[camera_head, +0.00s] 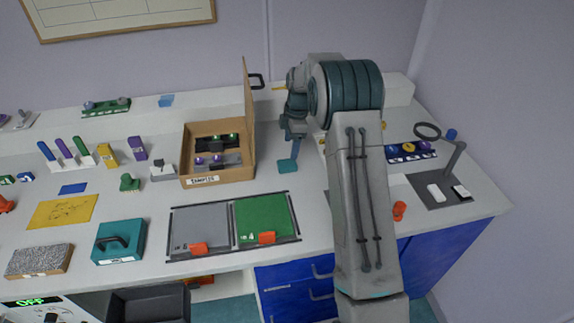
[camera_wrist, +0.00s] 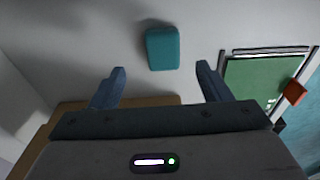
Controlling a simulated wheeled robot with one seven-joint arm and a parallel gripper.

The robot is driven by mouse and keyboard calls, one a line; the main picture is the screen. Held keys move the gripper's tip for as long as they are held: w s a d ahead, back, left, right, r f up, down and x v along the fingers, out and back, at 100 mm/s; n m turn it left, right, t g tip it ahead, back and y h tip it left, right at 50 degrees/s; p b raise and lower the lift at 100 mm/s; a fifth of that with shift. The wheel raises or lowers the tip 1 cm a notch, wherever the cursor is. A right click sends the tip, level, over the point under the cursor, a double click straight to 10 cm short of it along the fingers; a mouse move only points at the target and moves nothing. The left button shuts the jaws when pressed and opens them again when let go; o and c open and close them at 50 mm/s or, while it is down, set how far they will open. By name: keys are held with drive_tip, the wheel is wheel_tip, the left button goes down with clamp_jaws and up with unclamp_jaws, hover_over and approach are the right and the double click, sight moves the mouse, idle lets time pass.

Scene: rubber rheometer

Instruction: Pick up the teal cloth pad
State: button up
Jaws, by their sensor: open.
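The teal cloth pad (camera_wrist: 163,48) is a small rounded block lying on the white bench in the wrist view, just beyond the gap between my fingers. In the head view the pad (camera_head: 287,166) shows as a small teal patch below my gripper. My gripper (camera_wrist: 161,82) is open and empty, with one finger on each side of the gap. In the head view my gripper (camera_head: 293,128) points down above the bench, partly hidden by my own arm. The pad is not between the fingertips.
A cardboard box (camera_head: 217,180) with a raised flap stands left of my gripper. A green mat (camera_head: 264,220) and a grey mat (camera_head: 200,232) with orange tabs lie in front. A teal block with a black handle (camera_head: 118,242) sits at front left. Bare bench surrounds the pad.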

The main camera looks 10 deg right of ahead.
sight(287, 163)
drive_tip(key=f, duration=0.2)
drive_tip(key=a+f+p, duration=0.1)
drive_tip(key=f, duration=0.2)
drive_tip(key=f+p, duration=0.1)
drive_tip(key=f, duration=0.1)
drive_tip(key=shift+s+a+f, duration=0.15)
drive_tip(key=shift+s, duration=0.1)
drive_tip(key=c, duration=1.1)
